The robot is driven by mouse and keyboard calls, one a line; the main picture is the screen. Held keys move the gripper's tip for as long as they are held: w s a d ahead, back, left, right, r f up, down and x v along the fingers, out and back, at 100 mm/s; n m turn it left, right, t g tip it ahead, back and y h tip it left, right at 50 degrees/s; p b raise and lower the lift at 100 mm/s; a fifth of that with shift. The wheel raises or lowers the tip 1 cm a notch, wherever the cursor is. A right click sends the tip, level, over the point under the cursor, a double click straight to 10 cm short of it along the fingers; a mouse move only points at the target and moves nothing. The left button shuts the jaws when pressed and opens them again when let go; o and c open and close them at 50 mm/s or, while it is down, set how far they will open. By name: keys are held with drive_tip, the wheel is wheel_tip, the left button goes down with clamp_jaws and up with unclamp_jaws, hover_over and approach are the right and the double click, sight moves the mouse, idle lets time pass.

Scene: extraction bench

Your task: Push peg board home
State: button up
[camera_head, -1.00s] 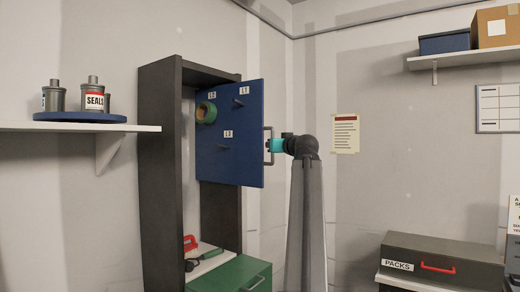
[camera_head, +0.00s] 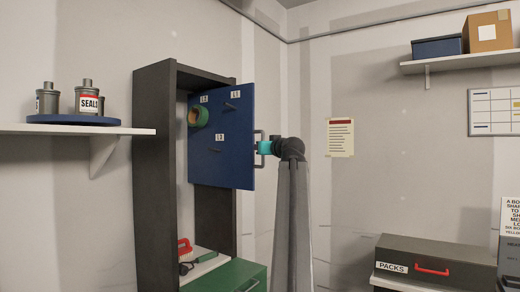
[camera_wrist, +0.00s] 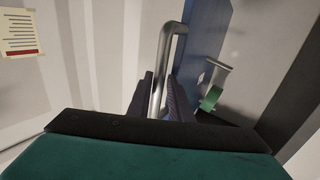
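The blue peg board (camera_head: 222,150) stands out from the front of the dark cabinet frame (camera_head: 155,190), upright. My gripper (camera_head: 262,147), with a teal body, is at this handle. In the wrist view the handle (camera_wrist: 163,65) runs down between the two dark fingers (camera_wrist: 160,100), which close around it; the contact is partly hidden.
A green case (camera_head: 235,275) and a red-handled tool (camera_head: 184,246) sit low in the cabinet. A shelf (camera_head: 60,130) with canisters is at left. A dark PACKS case (camera_head: 435,257) stands at right.

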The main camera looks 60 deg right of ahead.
drive_tip(key=shift+f, duration=0.15)
drive_tip(key=shift+a, duration=0.1)
drive_tip(key=shift+s+f, duration=0.1)
drive_tip(key=shift+s, duration=0.05)
drive_tip(key=b+v, duration=0.2)
drive_tip(key=v, duration=1.1)
drive_tip(key=shift+s+r, duration=0.25)
drive_tip(key=shift+a, duration=0.1)
